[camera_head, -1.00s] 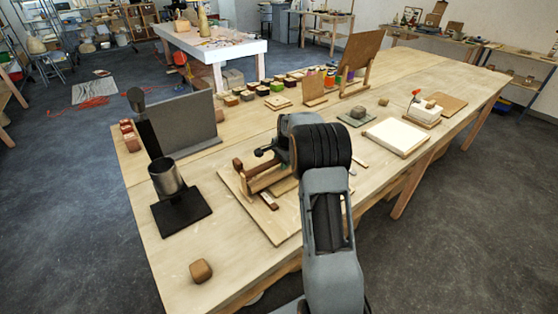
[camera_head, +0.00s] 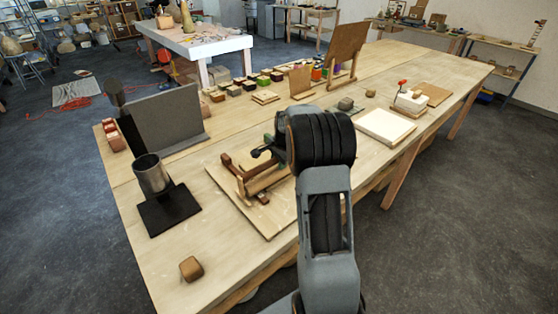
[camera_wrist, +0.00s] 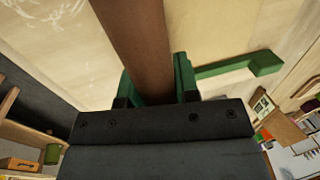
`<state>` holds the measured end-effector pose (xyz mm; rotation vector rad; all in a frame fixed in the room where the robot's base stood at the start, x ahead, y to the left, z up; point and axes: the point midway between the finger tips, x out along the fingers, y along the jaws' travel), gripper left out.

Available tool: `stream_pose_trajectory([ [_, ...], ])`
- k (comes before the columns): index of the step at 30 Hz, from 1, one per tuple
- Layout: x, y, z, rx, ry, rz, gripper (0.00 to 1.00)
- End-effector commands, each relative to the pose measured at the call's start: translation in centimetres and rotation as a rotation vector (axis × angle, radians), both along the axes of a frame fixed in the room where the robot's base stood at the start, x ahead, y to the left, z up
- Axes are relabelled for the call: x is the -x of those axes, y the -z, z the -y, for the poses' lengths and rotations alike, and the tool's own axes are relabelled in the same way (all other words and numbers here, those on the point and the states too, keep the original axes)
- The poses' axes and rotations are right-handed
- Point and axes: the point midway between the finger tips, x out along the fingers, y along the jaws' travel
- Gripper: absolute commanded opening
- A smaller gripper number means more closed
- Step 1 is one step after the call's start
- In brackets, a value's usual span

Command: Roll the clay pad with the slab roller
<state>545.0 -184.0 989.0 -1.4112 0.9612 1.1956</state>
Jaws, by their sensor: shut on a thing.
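The slab roller (camera_head: 266,180) lies on a pale wooden board near the table's front edge in the head view. It has a light wooden cylinder and darker brown end pieces. My gripper (camera_wrist: 158,78), with green fingers, is shut on a dark brown wooden bar (camera_wrist: 138,35) in the wrist view. The bar runs up and out of the picture between the fingers. In the head view my dark wrist hides the fingers' hold and the right part of the board. I cannot make out the clay pad for certain.
A metal cup (camera_head: 152,175) on a black base stands left of the board (camera_head: 272,220). A grey upright panel (camera_head: 168,112) is behind it. A small brown block (camera_head: 191,268) lies at the front left. A white slab (camera_head: 385,127) lies to the right. A green bar (camera_wrist: 240,66) lies beside the fingers.

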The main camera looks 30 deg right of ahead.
Motion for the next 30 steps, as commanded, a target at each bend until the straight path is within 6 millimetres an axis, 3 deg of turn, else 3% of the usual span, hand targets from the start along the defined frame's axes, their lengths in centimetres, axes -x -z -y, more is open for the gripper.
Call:
stream_pose_trajectory([
  [11, 0.0, -0.7, 0.0, 0.001, -0.001, 0.001, 0.0],
  [30, -0.1, -5.5, 0.0, 0.001, 0.0, 0.004, 0.0],
])
